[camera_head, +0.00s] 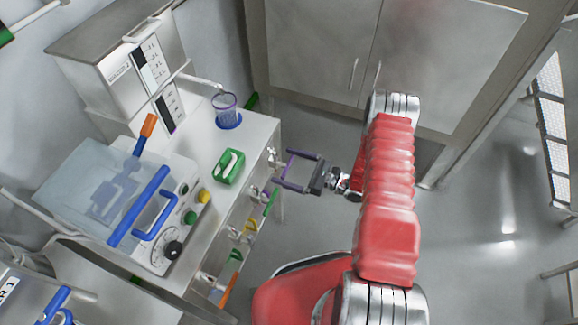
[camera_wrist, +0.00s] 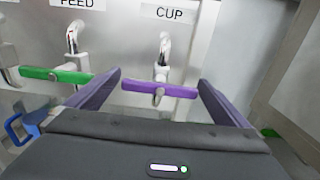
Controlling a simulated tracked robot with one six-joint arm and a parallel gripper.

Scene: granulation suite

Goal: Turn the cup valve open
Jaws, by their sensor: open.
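The cup valve has a purple bar handle (camera_wrist: 150,88) under a label reading CUP (camera_wrist: 168,13) on the panel. The handle lies nearly level, crosswise to the metal pipe (camera_wrist: 163,50) above it. In the head view the purple handle (camera_head: 288,168) shows at the front of the bench. My gripper (camera_wrist: 159,80) is open, with one finger at each end of the handle. The handle spans most of the gap; I cannot tell whether either finger touches it. In the head view my gripper (camera_head: 281,168) reaches left to the bench front.
A green valve handle (camera_wrist: 56,75) under the FEED label (camera_wrist: 78,3) sits close to the left finger. More valves, with yellow (camera_head: 250,226) and orange (camera_head: 229,288) handles, line the bench front.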

